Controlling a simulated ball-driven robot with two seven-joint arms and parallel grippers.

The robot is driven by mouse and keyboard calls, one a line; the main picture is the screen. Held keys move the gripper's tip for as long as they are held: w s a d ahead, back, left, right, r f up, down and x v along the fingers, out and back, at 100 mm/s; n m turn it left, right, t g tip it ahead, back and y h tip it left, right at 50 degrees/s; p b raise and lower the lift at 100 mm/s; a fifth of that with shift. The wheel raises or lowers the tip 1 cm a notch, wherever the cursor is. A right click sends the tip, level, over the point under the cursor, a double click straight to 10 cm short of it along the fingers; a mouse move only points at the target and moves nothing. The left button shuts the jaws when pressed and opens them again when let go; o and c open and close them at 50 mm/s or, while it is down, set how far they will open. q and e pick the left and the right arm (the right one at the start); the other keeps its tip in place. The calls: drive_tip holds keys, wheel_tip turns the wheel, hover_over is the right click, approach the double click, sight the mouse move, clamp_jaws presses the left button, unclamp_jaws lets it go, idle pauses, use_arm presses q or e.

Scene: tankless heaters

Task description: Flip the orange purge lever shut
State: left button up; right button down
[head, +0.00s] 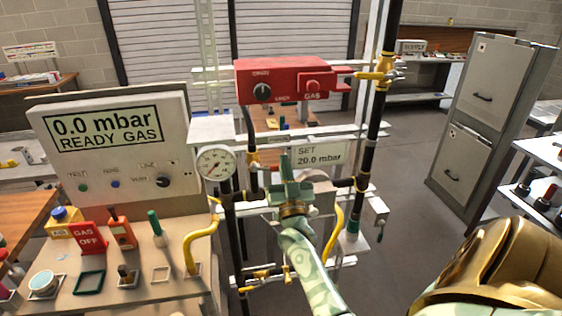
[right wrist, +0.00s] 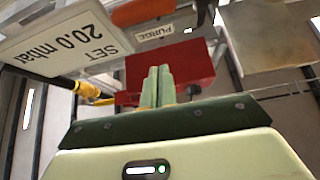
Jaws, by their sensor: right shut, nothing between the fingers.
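In the right wrist view, an orange part (right wrist: 142,12), likely the purge lever, shows at the top edge, cut off, next to a white PURGE label (right wrist: 153,32). I cannot tell its full position. My right gripper (right wrist: 157,72) is shut and empty, its two green fingers side by side, pointing toward the red box (right wrist: 190,62) and the label, apart from the orange part in the picture. In the head view the right gripper (head: 285,160) is in front of the pipe rig, beside the SET 20.0 mbar sign (head: 319,155). My left gripper is not in view.
A red gas unit (head: 290,80) is on the rig above my gripper. A round gauge (head: 216,162) and dark pipes (head: 372,130) flank it. A 0.0 mbar READY GAS panel (head: 115,145) stands left, above a bench with several small items. Open floor (head: 410,210) lies to the right.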

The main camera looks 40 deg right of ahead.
drive_tip(key=b+v, duration=0.1)
drive_tip(key=v, duration=0.7)
drive_tip(key=shift+f, duration=0.55)
drive_tip(key=shift+d, duration=0.15)
